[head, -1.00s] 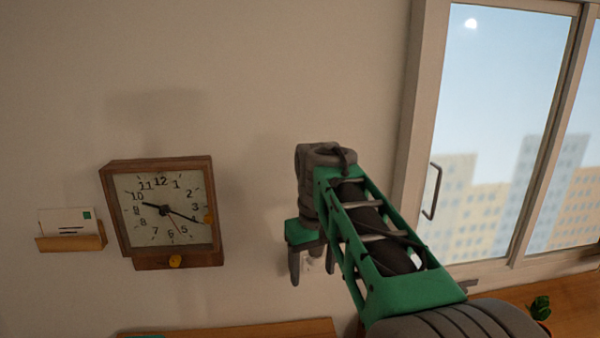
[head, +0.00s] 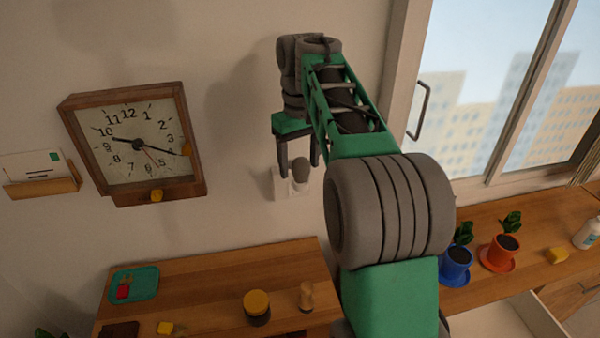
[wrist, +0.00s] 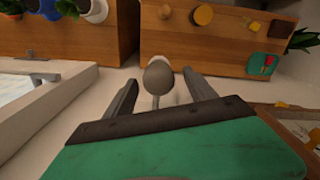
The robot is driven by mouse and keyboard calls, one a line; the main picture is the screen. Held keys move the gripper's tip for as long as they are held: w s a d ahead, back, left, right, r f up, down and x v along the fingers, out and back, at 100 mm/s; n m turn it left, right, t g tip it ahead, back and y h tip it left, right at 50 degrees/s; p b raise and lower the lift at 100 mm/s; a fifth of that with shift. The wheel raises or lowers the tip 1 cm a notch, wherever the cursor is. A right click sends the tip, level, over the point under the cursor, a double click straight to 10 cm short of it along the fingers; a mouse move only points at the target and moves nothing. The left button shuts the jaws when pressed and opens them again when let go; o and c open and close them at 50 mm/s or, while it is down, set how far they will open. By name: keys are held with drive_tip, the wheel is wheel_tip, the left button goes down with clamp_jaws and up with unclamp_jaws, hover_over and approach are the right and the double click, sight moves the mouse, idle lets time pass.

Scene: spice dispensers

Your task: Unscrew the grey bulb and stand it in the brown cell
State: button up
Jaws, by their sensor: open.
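The grey bulb (head: 301,170) sits at a pale fixture (head: 281,184) low on the wall, above the wooden counter and right of the clock. My gripper (head: 299,160) is open, with its fingers pointing down just above the bulb. In the wrist view the rounded bulb (wrist: 158,76) appears between the two open finger tips; I cannot tell whether either touches it. A dark brown object (head: 120,330), cut off at the bottom left of the head view, may be the tray with the brown cell; its inside is not clear.
On the counter (head: 215,282) are a teal tray (head: 133,284) with a red item, a yellow-lidded jar (head: 257,305), a small wooden piece (head: 306,296) and a yellow block (head: 165,328). The clock (head: 135,145) hangs left. Potted plants (head: 502,252) stand right, by the window.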

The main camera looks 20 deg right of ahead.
drive_tip(key=shift+f, duration=0.6)
drive_tip(key=shift+r, duration=0.1)
drive_tip(key=shift+c, duration=0.3)
clamp_jaws()
drive_tip(key=n, duration=0.9)
drive_tip(key=shift+s+a, duration=0.1)
drive_tip(key=shift+a, duration=0.05)
